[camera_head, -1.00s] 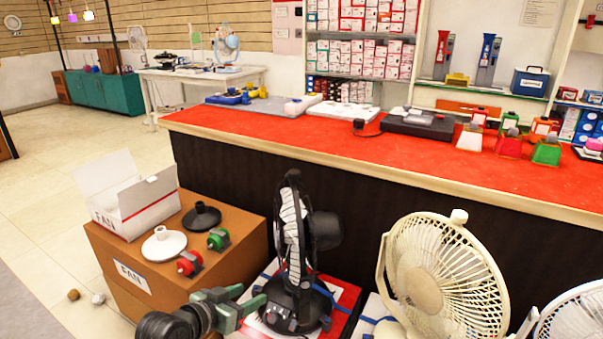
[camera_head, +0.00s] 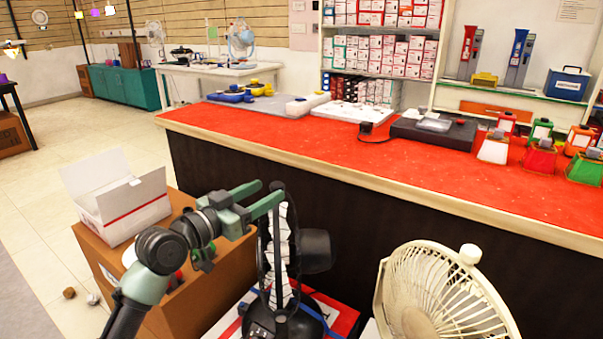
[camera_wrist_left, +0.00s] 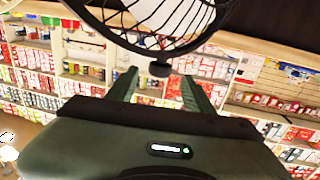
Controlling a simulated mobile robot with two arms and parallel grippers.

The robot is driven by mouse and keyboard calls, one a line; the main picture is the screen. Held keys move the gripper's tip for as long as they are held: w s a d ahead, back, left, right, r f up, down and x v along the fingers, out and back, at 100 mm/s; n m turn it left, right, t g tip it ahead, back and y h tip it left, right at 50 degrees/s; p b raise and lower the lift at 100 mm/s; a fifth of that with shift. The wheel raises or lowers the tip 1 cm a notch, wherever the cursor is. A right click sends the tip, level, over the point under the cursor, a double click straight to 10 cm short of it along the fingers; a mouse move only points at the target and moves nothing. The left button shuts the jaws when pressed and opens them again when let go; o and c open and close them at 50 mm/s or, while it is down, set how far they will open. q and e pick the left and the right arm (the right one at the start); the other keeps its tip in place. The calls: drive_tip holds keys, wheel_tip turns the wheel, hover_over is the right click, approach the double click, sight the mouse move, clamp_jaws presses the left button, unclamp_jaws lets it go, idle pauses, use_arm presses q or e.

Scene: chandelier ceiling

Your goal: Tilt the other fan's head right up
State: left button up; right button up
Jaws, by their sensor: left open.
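A black fan (camera_head: 314,250) stands on a red and white box in the lower middle of the head view, its head upright and its cage seen nearly edge-on. My left gripper (camera_head: 271,191) is open at the top of its cage, with the small top knob close to the fingertips. In the left wrist view the cage (camera_wrist_left: 165,25) fills the top, and its knob (camera_wrist_left: 160,69) shows between the open fingers (camera_wrist_left: 158,88). I cannot tell whether a finger touches it. A cream fan (camera_head: 440,295) stands to the right, its head leaning back. My right gripper is out of view.
A long red counter (camera_head: 380,160) runs behind the fans with several small items on it. A brown carton (camera_head: 150,285) with an open white box (camera_head: 120,200) on it stands at left. The tiled floor at far left is mostly clear.

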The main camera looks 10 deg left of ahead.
use_arm(q)
hover_over(287, 206)
drive_tip(key=shift+w+b, duration=0.1)
drive_tip(key=shift+b, duration=0.25)
clamp_jaws()
idle(1.5)
